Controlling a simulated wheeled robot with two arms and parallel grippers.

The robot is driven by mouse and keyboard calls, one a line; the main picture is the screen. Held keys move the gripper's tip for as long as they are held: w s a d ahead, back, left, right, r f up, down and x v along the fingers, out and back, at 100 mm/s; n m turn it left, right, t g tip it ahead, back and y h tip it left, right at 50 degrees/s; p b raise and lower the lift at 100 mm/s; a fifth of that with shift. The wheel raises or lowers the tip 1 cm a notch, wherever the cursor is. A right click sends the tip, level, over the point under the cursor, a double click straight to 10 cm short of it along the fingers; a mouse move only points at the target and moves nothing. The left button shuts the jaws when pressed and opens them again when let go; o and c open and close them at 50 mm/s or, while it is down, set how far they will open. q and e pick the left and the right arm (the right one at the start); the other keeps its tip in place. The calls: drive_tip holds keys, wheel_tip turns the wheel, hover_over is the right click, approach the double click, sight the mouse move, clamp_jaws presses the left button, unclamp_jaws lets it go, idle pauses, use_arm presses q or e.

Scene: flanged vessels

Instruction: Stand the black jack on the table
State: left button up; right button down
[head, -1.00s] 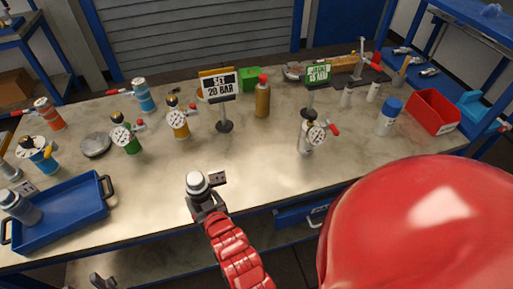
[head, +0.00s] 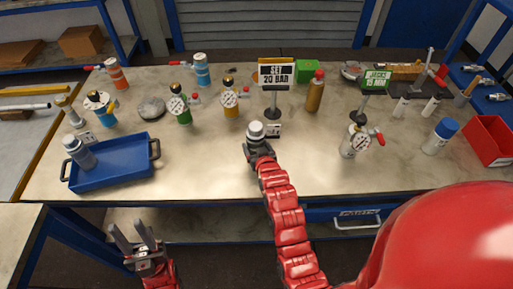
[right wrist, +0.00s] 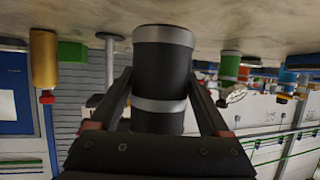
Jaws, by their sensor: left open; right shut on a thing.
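The black jack (head: 256,131) has a pale grey top in the head view and stands upright on, or just above, the table (head: 210,170). My right gripper (head: 258,147) is shut around its body. In the right wrist view, which is upside down, the jack (right wrist: 162,80) is a black cylinder with silver bands between my two fingers (right wrist: 160,105). Its end is at the table surface; I cannot tell if it touches. My left gripper (head: 138,245) is open and empty, low in front of the table's front edge.
A "SET 20 BAR" sign (head: 276,73) stands just behind the jack. A vessel with a gauge (head: 354,142) stands to the right. A blue tray (head: 120,172) holding a grey cylinder is at the left. The table in front of the jack and between it and the tray is clear.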

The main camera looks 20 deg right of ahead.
drive_tip(key=shift+w+d+r, duration=0.1)
drive_tip(key=shift+w+d, duration=0.15)
drive_tip(key=shift+w, duration=0.05)
wheel_tip(320, 180, down, 2)
drive_tip(key=shift+f+p, duration=0.15)
drive_tip(key=shift+p, duration=0.75)
drive_tip(key=shift+f, duration=0.6)
drive_tip(key=shift+f, duration=0.1)
drive_tip(key=shift+f, duration=0.1)
unclamp_jaws()
